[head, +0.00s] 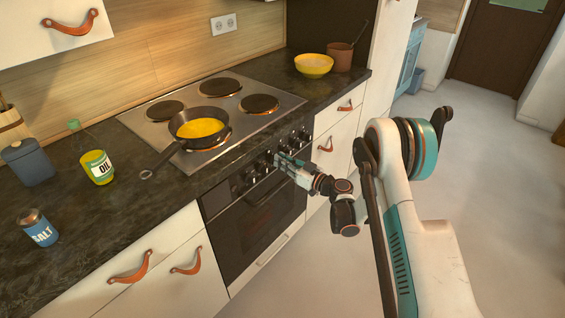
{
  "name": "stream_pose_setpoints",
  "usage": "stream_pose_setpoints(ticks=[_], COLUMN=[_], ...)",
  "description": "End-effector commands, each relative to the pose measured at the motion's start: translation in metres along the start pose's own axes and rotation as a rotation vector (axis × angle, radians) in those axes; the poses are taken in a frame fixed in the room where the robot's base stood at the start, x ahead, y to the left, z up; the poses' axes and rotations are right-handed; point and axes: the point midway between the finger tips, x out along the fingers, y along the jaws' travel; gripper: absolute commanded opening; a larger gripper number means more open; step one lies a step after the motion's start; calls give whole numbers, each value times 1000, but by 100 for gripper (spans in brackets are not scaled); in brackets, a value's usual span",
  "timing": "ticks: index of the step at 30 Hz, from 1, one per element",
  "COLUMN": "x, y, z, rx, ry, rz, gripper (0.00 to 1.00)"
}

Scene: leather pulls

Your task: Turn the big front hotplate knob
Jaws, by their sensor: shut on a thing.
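The stove's control panel (244,180) runs along the front under the counter, with several dark knobs in a row. My gripper (277,158) is at the right-hand part of this row, its fingers shut on a knob. The held knob is mostly hidden by the fingers, and I cannot tell how far it is turned. The steel hob (137,122) above has several round hotplates. A dark pan (171,128) with yellow contents stands on the front hotplate, its handle pointing to the front left.
A yellow oil bottle (97,167), a blue salt jar (38,228) and a blue-grey canister (28,163) stand on the left counter. A yellow bowl (314,66) and a brown pot (341,57) stand at the back right. The floor (490,150) at right is clear.

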Motion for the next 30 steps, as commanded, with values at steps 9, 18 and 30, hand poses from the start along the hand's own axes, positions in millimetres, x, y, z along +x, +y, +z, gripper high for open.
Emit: stream_pose_setpoints(ticks=[9,18,30], x=[0,0,0], y=[5,9,12], z=[1,2,5], rx=[276,556,828], ry=[0,0,0], rz=[0,0,1], gripper=[0,0,0])
